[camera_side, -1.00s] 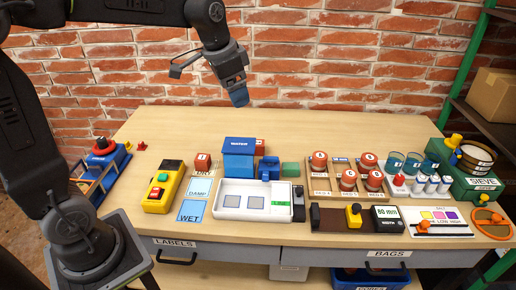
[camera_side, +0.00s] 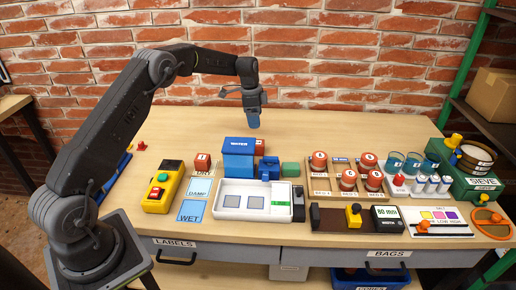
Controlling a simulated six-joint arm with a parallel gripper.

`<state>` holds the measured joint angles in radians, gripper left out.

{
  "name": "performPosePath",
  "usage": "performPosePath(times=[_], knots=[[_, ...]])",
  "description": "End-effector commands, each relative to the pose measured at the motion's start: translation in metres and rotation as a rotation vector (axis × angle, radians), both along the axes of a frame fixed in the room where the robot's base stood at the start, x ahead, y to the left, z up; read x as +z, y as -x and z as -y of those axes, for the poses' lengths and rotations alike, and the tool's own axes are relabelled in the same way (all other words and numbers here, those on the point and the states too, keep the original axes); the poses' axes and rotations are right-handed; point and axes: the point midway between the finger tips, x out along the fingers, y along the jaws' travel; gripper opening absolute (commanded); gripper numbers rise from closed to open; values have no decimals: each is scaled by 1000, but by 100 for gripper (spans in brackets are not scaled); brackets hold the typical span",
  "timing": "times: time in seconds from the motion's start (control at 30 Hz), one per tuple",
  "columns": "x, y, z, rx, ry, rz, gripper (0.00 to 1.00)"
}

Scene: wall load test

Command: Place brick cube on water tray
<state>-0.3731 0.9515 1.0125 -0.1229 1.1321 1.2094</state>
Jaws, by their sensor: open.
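A small red-brown brick cube (camera_side: 202,161) sits at the top of the DRY/DAMP/WET card, left of the blue water unit. Another red-brown block (camera_side: 260,146) shows partly behind the blue WATER box (camera_side: 239,155). My gripper (camera_side: 253,122) is open, pointing down above the table behind the WATER box. It is apart from every object, and nothing shows between its fingers.
A yellow control box (camera_side: 163,187) stands left of the card (camera_side: 189,212). A small blue device (camera_side: 269,168) and a green block (camera_side: 290,169) are behind the tray. The table's back area (camera_side: 330,128) is clear.

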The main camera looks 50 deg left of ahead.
Motion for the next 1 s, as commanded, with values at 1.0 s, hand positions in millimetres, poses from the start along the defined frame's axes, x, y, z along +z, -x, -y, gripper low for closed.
performPosePath(times=[1.0], knots=[[-112,-2,13,-1,1,1,78]])
